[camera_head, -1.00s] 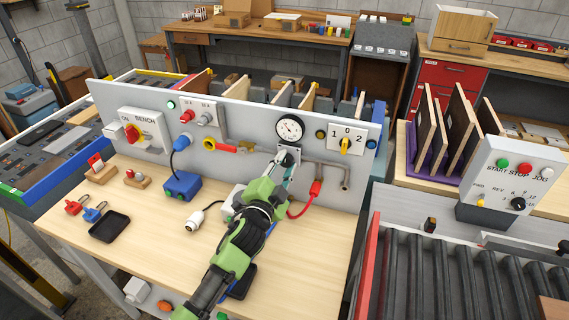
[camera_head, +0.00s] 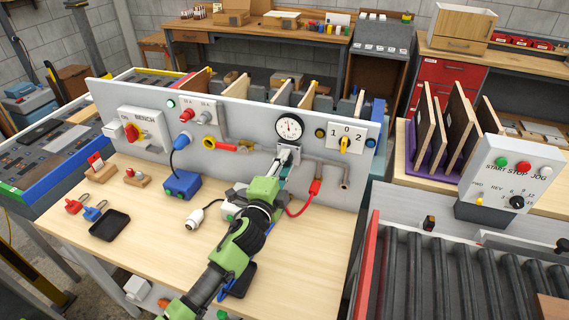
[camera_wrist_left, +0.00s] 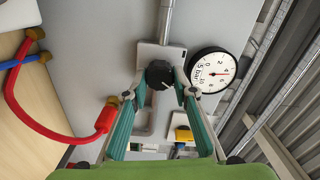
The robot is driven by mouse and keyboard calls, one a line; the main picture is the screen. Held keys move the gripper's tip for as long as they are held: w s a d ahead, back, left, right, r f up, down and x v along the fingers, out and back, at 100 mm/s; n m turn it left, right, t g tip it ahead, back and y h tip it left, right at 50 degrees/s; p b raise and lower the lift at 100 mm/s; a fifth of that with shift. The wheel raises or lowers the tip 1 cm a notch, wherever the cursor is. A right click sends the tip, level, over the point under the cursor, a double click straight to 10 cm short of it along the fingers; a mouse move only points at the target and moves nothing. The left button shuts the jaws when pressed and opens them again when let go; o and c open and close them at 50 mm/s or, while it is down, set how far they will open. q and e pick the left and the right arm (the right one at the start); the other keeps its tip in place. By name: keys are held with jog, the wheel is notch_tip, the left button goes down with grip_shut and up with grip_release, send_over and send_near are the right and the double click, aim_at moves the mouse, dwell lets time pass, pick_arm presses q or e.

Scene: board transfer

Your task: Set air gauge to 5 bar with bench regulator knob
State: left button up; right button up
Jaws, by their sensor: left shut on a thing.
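The air gauge (camera_head: 290,128) is a round white dial with a black rim on the grey bench panel. It also shows in the left wrist view (camera_wrist_left: 208,73), with its needle pointing about between the 4 and the 6; the exact value is too small to read. The black regulator knob (camera_wrist_left: 159,75) sits below the gauge on a light metal block (camera_wrist_left: 152,54). My left gripper (camera_head: 284,162) is shut on the knob, with its teal fingers on both sides of it in the wrist view (camera_wrist_left: 161,88). In the head view, the gripper mostly hides the knob. My right gripper is not in view.
A red hose (camera_head: 301,211) and a grey pipe (camera_head: 346,178) are close to my left gripper's right. A yellow selector switch (camera_head: 345,143) is right of the gauge. A blue box (camera_head: 181,185) and black tray (camera_head: 109,225) lie on the bench. A roller conveyor (camera_head: 450,275) is at right.

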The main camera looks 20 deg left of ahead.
pick_arm(q)
jog(key=o, duration=1.1)
jog(key=s, duration=1.2)
jog(key=shift+a, duration=0.2)
jog(key=shift+f, duration=0.1)
